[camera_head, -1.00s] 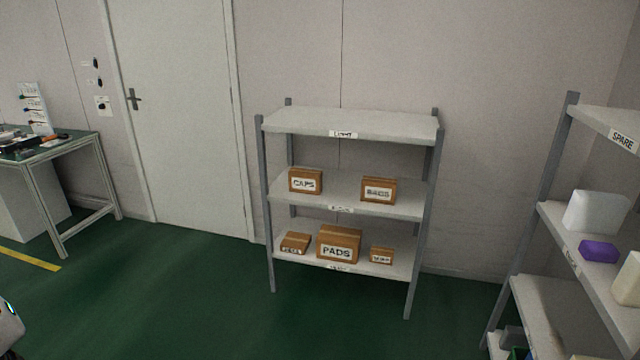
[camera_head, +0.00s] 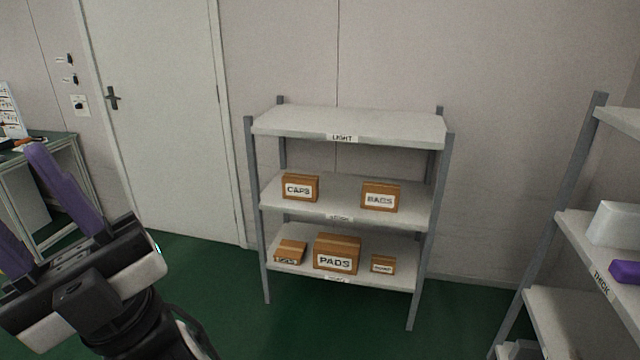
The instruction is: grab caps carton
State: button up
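The caps carton (camera_head: 300,187) is a small brown box with a white label reading CAPS. It stands at the left of the middle shelf (camera_head: 340,205) of the grey rack ahead. My gripper (camera_head: 42,202) is at the lower left, close to the camera, with two purple fingers pointing up and spread apart. Nothing shows between the fingers. The gripper is well to the left of the carton and apart from it; the left finger is partly cut off by the picture edge.
A BAGS carton (camera_head: 380,197) stands right of the caps carton. The bottom shelf holds a PADS carton (camera_head: 337,254) and two smaller cartons. The top shelf (camera_head: 350,124) is empty. Another rack (camera_head: 562,220) stands at right, a workbench (camera_head: 62,150) at left. Green floor lies between.

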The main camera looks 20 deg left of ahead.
aim_at(301, 187)
jog(key=i+j+z, duration=0.1)
jog(key=j, duration=0.2)
jog(key=i+j+z, duration=0.1)
jog(key=j, duration=0.25)
jog(key=i+j, duration=0.4)
jog(key=j, duration=0.2)
jog(key=i+j, duration=0.15)
jog(key=j, duration=0.2)
jog(key=i+j+z, duration=0.1)
jog(key=j, duration=0.3)
jog(key=i+j, duration=0.15)
jog(key=j, duration=0.2)
jog(key=i+j, duration=0.15)
jog(key=j, duration=0.2)
jog(key=i+j, duration=0.15)
jog(key=j, duration=0.25)
jog(key=i+j+z, duration=0.1)
jog(key=j, duration=0.25)
jog(key=i+j, duration=0.25)
jog(key=i, duration=0.25)
jog(key=i+j, duration=0.25)
jog(key=i, duration=0.2)
